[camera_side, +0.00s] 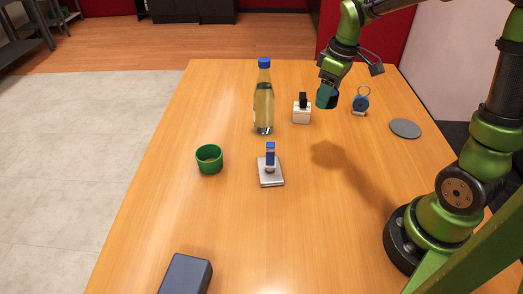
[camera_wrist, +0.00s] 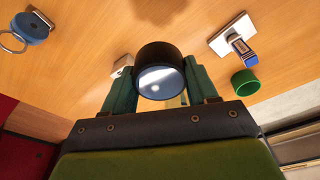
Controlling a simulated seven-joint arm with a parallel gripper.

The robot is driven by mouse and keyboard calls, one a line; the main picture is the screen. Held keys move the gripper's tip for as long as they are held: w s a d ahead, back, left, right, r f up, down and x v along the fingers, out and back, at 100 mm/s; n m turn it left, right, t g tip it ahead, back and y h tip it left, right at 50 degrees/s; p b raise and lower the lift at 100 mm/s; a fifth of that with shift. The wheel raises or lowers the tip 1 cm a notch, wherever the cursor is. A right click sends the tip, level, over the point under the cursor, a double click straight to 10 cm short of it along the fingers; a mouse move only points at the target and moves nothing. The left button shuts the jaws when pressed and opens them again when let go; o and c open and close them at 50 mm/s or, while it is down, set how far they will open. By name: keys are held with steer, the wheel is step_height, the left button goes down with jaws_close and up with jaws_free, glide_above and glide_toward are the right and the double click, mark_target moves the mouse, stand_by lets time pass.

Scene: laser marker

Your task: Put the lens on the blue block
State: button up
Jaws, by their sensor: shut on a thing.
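The lens (camera_wrist: 160,72), a short black cylinder with a glassy face, is held between my gripper's fingers (camera_wrist: 160,88) in the wrist view. In the side view my gripper (camera_side: 327,96) is in the air above the far right part of the table, and the lens is a small dark shape there, partly hidden by the fingers.
A tall bottle with a blue cap (camera_side: 263,108) and a white block with a black top (camera_side: 302,116) stand behind the blue block. A green cup (camera_side: 209,162) is left. A blue ringed item (camera_side: 361,103) and grey disc (camera_side: 405,128) are right. A dark box (camera_side: 186,275) is in front.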

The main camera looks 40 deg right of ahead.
steer(key=s+a+n+g+y, duration=0.1)
steer(key=s+a+n, duration=0.3)
steer(key=a, duration=0.8)
steer(key=s+a+n, duration=0.1)
steer(key=a+n, duration=0.6)
steer(key=a, duration=0.4)
steer(key=s+a+n+g, duration=0.1)
steer(key=s+a+n, duration=0.8)
steer(key=s+a, duration=0.4)
glide_above(194, 283)
step_height(194, 283, down, 7)
steer(key=shift+w+d+r, duration=0.1)
steer(key=shift+d, duration=0.05)
steer(key=shift+d+f, duration=0.1)
steer(key=shift+f, duration=1.65)
steer(key=shift+f+m, duration=0.1)
steer(key=shift+m, duration=0.2)
steer(key=o, duration=1.1)
steer(key=shift+o, duration=0.2)
